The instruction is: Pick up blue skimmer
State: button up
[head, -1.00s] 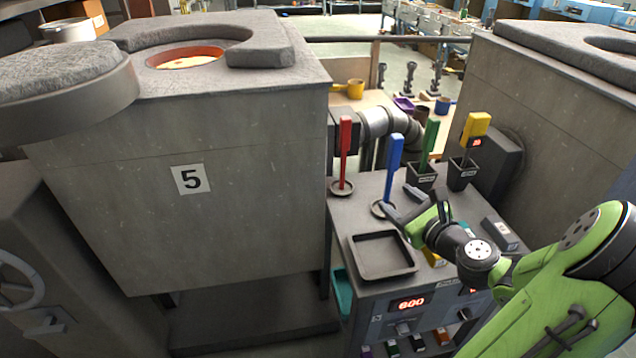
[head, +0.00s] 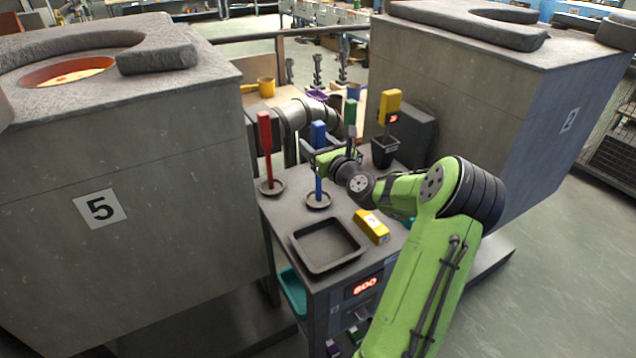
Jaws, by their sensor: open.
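The blue skimmer (head: 319,135) stands upright on the grey cart top (head: 283,217), its round dark dish at the bottom and its blue handle pointing up. My gripper (head: 312,156) is open at about the middle height of the blue handle. One finger shows at the handle's left and the gripper body lies just right of it. I cannot tell whether the handle is between the fingers or beside them, or whether they touch.
A red skimmer (head: 265,140) stands upright to the left. Green (head: 350,112) and yellow (head: 390,105) handled tools stand behind, the yellow in a black holder. A dark square tray (head: 325,268) and yellow block (head: 371,227) lie in front. Large grey furnaces (head: 150,160) flank the cart.

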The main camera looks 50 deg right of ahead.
jog(key=shift+w+d, duration=0.25)
jog(key=shift+w, duration=0.35)
jog(key=shift+s, duration=0.1)
jog(key=c, duration=1)
